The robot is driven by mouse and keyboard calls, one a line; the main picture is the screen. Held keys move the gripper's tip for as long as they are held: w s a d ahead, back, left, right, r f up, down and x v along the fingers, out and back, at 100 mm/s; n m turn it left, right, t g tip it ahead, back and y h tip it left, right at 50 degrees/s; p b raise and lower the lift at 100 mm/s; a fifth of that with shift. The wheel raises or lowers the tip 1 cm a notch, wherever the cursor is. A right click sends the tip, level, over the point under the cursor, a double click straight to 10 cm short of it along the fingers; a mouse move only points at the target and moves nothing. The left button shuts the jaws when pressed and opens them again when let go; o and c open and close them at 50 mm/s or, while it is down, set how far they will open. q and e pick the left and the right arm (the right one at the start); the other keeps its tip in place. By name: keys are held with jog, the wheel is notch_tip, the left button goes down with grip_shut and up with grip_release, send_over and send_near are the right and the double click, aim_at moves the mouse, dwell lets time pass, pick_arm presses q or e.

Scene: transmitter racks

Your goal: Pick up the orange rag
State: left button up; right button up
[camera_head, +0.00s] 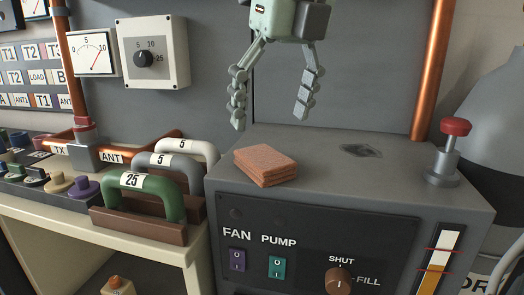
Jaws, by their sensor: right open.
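The orange rag (265,165) looks like a folded, brick-shaped pad lying flat on the left front part of the grey cabinet top (330,175). My right gripper (270,117) hangs down from the top of the view, its two fingers spread wide and empty. The fingertips are above the rag in the picture and apart from it. How far above or behind the rag they are is hard to tell. My left gripper is not in view.
Left of the rag stand green, grey and white handles (145,192) on brown blocks. A dark patch (361,151) and a red-knobbed post (450,150) are to the right on the cabinet top. A copper pipe (430,70) rises behind. A grey panel backs the cabinet.

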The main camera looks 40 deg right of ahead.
aim_at(264, 155)
jog(key=shift+w+d+f, duration=0.1)
jog(key=shift+f, duration=0.15)
jog(key=x, duration=0.6)
jog(key=shift+w+f, duration=0.3)
jog(key=shift+f, duration=0.2)
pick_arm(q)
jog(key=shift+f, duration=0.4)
pick_arm(e)
jog(key=shift+c, duration=1.3)
jog(key=c, duration=0.9)
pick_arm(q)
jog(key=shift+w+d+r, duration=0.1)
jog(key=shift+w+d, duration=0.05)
pick_arm(e)
jog(key=shift+c, duration=0.2)
jog(key=shift+r, duration=0.15)
